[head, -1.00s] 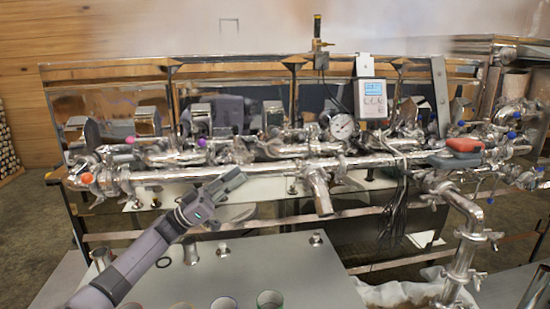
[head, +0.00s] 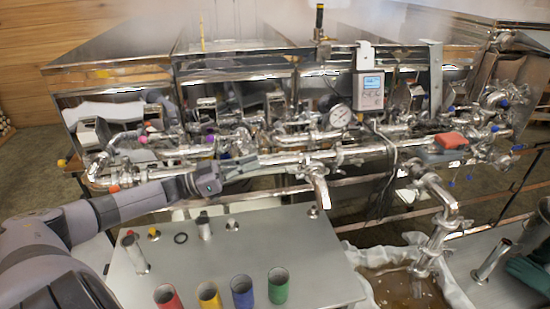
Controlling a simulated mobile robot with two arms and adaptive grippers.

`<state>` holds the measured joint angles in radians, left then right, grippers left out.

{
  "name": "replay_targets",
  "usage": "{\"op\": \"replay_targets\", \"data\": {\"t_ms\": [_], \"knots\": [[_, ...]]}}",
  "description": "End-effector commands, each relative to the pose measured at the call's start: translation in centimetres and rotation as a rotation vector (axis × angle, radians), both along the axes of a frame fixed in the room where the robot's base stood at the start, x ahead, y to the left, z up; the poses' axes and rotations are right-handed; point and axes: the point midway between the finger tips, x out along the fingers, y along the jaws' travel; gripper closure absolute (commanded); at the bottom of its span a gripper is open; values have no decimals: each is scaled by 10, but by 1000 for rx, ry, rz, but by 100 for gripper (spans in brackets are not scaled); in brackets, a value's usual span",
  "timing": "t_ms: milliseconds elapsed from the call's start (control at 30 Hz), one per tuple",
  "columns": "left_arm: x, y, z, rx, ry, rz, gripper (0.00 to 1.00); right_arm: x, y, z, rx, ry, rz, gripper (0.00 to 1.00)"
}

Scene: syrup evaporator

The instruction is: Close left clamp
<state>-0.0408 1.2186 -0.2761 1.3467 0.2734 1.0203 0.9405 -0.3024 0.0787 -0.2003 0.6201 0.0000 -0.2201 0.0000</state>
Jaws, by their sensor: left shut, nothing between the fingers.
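A shiny steel pipe assembly (head: 290,158) runs across the front of the evaporator, with clamp-like fittings along it. One clamp-like fitting (head: 339,155) sits on the pipe right of my gripper. I cannot tell for certain which fitting is the left clamp, or whether it is open. My left gripper (head: 254,166) comes in from the left, with its fingers pointing right along the front of the pipe. It is shut and empty. It overlaps the pipe in the picture; contact cannot be told. It hides part of the pipe's left side. My right gripper is out of view.
Below stands a grey metal table (head: 225,262) with red (head: 167,297), yellow (head: 209,295), blue (head: 242,291) and green (head: 278,286) cups. A round gauge (head: 340,116) and a display box (head: 370,92) sit above the pipe. A downspout (head: 437,225) hangs over a lined basin of brown liquid (head: 405,290).

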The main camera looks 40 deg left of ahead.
Motion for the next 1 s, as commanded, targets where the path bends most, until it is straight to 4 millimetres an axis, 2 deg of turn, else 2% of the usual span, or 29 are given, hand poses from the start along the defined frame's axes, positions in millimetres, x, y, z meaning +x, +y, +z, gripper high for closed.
{"op": "replay_targets", "data": {"t_ms": [267, 533, 600, 700, 1000], "knots": [[35, -31, 10, -2, -9, -3, 100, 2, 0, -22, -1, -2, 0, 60], [73, -62, 25, -2, -8, -1, 100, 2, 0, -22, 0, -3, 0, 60], [70, -59, 1, 0, 2, 1, 100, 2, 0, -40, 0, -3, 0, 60], [68, -58, -9, -1, -1, 0, 100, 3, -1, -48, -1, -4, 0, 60], [67, -57, -19, -1, -2, 0, 100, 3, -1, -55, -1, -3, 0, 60]]}}
